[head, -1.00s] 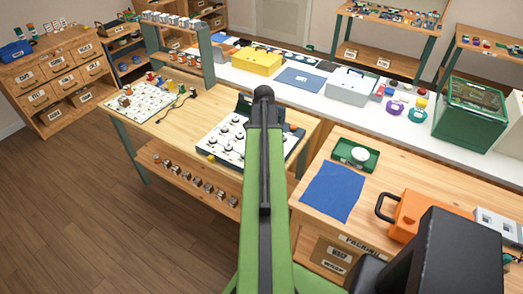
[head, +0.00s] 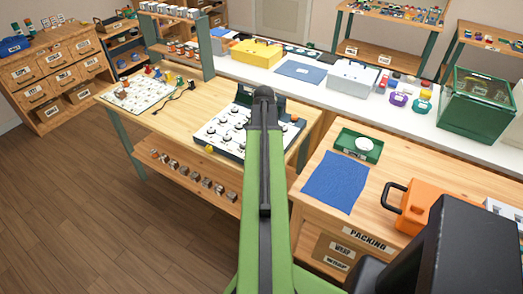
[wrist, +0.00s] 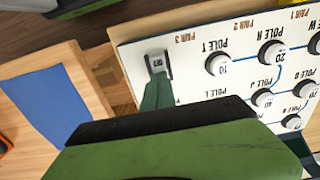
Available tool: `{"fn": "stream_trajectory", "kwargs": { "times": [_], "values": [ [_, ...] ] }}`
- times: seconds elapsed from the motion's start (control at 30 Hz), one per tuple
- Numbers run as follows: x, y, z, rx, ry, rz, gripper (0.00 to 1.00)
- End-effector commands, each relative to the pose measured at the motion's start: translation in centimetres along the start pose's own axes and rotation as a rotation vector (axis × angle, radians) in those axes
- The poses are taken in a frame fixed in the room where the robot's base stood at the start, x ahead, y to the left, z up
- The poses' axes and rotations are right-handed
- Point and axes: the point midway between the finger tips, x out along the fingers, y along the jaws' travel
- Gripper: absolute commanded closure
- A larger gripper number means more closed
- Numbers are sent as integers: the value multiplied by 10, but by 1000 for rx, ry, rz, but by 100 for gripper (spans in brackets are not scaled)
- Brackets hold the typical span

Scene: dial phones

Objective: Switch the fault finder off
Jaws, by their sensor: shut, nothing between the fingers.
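The fault finder (head: 231,152) is a white panel with several round knobs on the wooden bench, partly hidden behind my arm in the head view. In the wrist view its panel (wrist: 190,90) shows upside down, with knobs marked POLE and a small grey switch (wrist: 157,65) with a dark frame near its corner. The lettering on the switch is too small to read surely. My gripper (wrist: 158,88) is shut and empty, its dark green tip just beside the switch. I cannot tell whether it touches. The fingertips are not clear in the head view.
The packing bench (head: 310,203) with a blue cloth (head: 335,182), a green tray (head: 346,151) and an orange case (head: 430,208) stands to the right. A cable (head: 172,112) and a board with small pieces (head: 136,97) lie left of the panel. Open floor lies at left.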

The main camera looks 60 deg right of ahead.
Motion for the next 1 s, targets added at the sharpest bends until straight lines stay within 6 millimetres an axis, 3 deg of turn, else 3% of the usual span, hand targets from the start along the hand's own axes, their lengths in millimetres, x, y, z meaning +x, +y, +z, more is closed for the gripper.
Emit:
{"fn": "stream_trajectory", "kwargs": {
  "times": [0.43, 0.77, 1.0],
  "values": [
    [1, 3, 19, -4, -8, 6, 100],
    [1, 1, 21, -3, -9, 2, 100],
    [-22, 1, 20, -5, -3, 2, 100]
  ]
}}
